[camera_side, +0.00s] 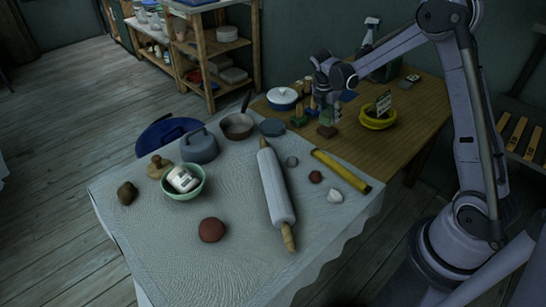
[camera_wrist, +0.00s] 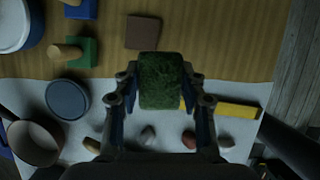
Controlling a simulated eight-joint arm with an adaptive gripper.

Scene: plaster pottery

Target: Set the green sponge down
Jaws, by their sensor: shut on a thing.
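The green sponge (camera_wrist: 161,80) is a dark green, rough-textured block. My gripper (camera_wrist: 160,72) is shut on it, with one finger on each side. In the side view, my gripper (camera_side: 327,103) reaches down over the wooden table top near the edge of the pale cloth. The sponge (camera_side: 327,116) shows there small and dark, just above and behind a brown block (camera_side: 326,131). In the wrist view, the brown block (camera_wrist: 143,32) lies on bare wood just beyond the sponge. I cannot tell how far the sponge is above the table.
A green block with a wooden peg (camera_wrist: 82,50) and a dark round lid (camera_wrist: 67,98) lie left of the sponge. A yellow bar (camera_side: 341,170) lies on the cloth (camera_side: 250,205) beside the rolling pin (camera_side: 275,185). A yellow bowl (camera_side: 378,119) stands to the right.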

